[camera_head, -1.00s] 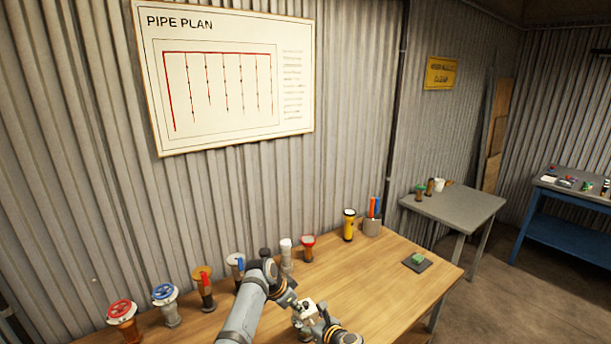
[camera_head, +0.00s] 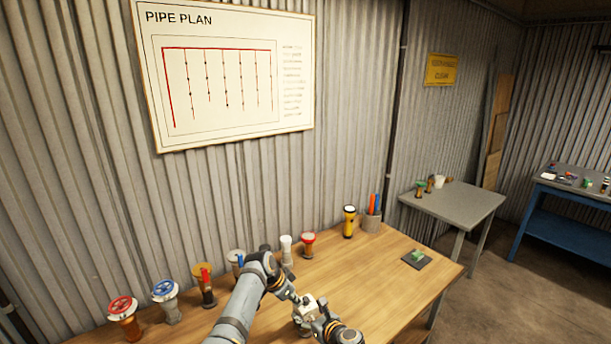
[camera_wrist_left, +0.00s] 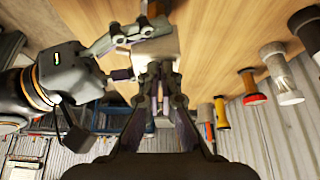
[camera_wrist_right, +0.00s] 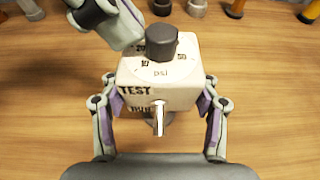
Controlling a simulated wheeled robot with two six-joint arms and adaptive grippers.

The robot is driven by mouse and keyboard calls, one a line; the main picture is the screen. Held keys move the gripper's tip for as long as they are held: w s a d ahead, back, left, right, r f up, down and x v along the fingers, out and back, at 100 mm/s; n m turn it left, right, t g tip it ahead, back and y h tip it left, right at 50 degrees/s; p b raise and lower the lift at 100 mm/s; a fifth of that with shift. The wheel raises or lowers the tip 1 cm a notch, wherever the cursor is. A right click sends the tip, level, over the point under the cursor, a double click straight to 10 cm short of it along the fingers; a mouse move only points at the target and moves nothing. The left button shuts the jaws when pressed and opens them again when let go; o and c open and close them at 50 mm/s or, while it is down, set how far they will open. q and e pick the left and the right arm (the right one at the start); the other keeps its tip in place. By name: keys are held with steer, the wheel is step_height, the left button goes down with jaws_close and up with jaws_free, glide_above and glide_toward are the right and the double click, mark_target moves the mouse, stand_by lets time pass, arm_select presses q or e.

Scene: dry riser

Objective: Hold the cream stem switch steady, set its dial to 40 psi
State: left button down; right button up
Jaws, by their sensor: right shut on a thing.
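The cream stem switch (camera_wrist_right: 162,85) is a box marked TEST and RUN, with psi numbers on its top and a small metal lever in front. Its dial is a dark round knob (camera_wrist_right: 161,42) on top. In the head view the switch (camera_head: 303,316) is above the front of the wooden bench. My right gripper (camera_wrist_right: 160,108) is shut on the box from both sides. My left gripper (camera_wrist_left: 159,72) is beside the switch, its fingertips close together with a narrow gap. One left finger (camera_wrist_right: 122,22) shows left of the knob. The exact dial setting is not readable.
Several valves stand along the bench's back edge, including a red-wheeled one (camera_head: 123,315), a blue-wheeled one (camera_head: 166,298) and a red-topped one (camera_head: 308,244). A yellow flashlight (camera_head: 349,222) and pen cup (camera_head: 371,221) stand further right.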

arm_select(q)
steer(key=shift+r, duration=0.1)
arm_select(e)
steer(key=shift+a, duration=0.1)
arm_select(q)
steer(key=r, duration=0.6)
steer(key=shift+s+a, duration=0.15)
steer(key=shift+a, duration=0.2)
steer(key=shift+f, duration=0.1)
arm_select(e)
steer(key=o, duration=1.6)
steer(key=shift+s, duration=0.1)
steer(key=v, duration=1.2)
